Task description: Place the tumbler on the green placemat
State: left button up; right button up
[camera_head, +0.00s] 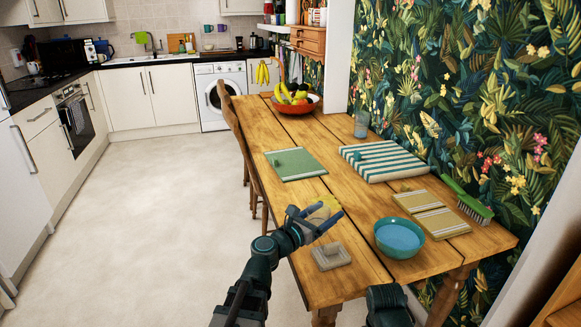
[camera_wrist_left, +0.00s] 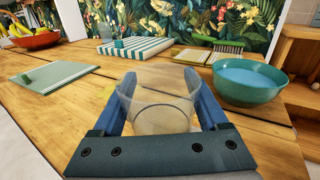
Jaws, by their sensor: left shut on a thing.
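A clear tumbler (camera_wrist_left: 158,100) is between the fingers of my left gripper (camera_head: 322,222), which is shut on it; it fills the middle of the left wrist view, with the table showing through. In the head view the held tumbler is hard to make out. The green placemat (camera_head: 300,166) lies flat on the table, beyond my left gripper, and is at the left in the wrist view (camera_wrist_left: 58,77). A small green object (camera_wrist_left: 23,79) lies on its left side.
A teal bowl (camera_head: 399,240), a mustard placemat (camera_head: 432,214), a green brush (camera_head: 468,202) and a striped mat (camera_head: 390,164) are to the right. Another glass (camera_head: 361,125) and a red fruit bowl (camera_head: 297,104) stand farther back. A greyish block (camera_head: 331,257) is at the near edge.

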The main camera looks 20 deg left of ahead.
aim_at(304, 159)
jog(key=k+j+z, duration=0.15)
jog(key=j, duration=0.3)
jog(key=k+j+z, duration=0.2)
jog(key=j+z, duration=0.15)
jog(key=j, duration=0.3)
jog(key=k+j+z, duration=0.1)
jog(key=j, duration=0.3)
jog(key=j+z, duration=0.15)
jog(key=j, duration=0.3)
jog(key=i+j+z, duration=0.2)
jog(key=j, duration=0.55)
jog(key=j+z, duration=0.25)
jog(key=j, duration=0.45)
jog(key=i+j, duration=0.5)
jog(key=j, duration=0.15)
